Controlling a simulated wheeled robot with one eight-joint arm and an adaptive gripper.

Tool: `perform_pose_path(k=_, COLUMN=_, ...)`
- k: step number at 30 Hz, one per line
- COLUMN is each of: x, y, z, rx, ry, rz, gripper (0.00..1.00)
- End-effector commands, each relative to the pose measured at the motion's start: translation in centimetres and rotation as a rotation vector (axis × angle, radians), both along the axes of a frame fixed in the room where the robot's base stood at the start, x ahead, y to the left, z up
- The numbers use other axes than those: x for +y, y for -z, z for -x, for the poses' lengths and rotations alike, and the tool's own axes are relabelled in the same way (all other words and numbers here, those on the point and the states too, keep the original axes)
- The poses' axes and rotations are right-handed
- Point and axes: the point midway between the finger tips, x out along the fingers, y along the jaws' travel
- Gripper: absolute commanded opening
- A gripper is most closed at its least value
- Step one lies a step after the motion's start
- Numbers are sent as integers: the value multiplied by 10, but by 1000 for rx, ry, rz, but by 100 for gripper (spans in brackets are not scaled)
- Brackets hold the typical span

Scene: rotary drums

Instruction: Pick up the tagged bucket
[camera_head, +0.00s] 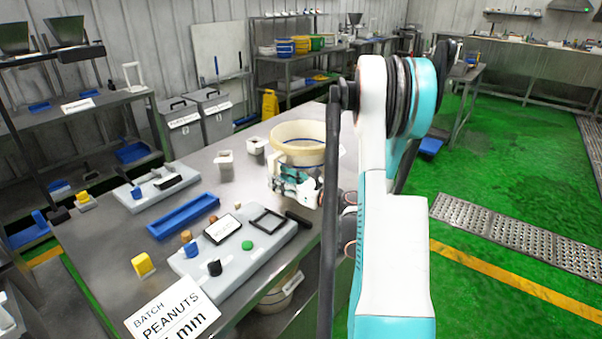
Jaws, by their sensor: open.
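A cream bucket (300,131) with a blue line inside stands on the steel table (185,218), toward its far right end. My gripper (276,174), white and teal, is in front of this bucket and hides its lower front. The gripper looks open with nothing clear between its fingers; I cannot tell whether it touches the bucket. A second cream bucket (278,298) sits below the tabletop, partly hidden by the table edge, with a pale patch on its side that may be a tag. No tag shows clearly on the upper bucket.
Grey boards with small items (240,245), a blue tray (183,215), two small pale containers (225,165) and a "BATCH PEANUTS" sign (172,313) take up the table. Grey bins (183,125) stand behind. Green floor (520,185) is open at right.

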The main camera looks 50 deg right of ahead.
Motion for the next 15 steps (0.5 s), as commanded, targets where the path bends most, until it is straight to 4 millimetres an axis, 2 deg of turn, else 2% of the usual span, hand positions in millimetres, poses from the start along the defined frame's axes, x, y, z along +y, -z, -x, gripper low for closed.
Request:
perform_pose_path(k=3, x=2, y=3, z=-19, rx=0, ry=-3, rz=0, gripper=42)
perform_pose_path(k=6, x=3, y=2, z=-29, rx=0, ry=-2, rz=0, gripper=42)
perform_pose_path(k=15, x=3, y=0, z=-34, rx=0, ry=0, rz=0, gripper=42)
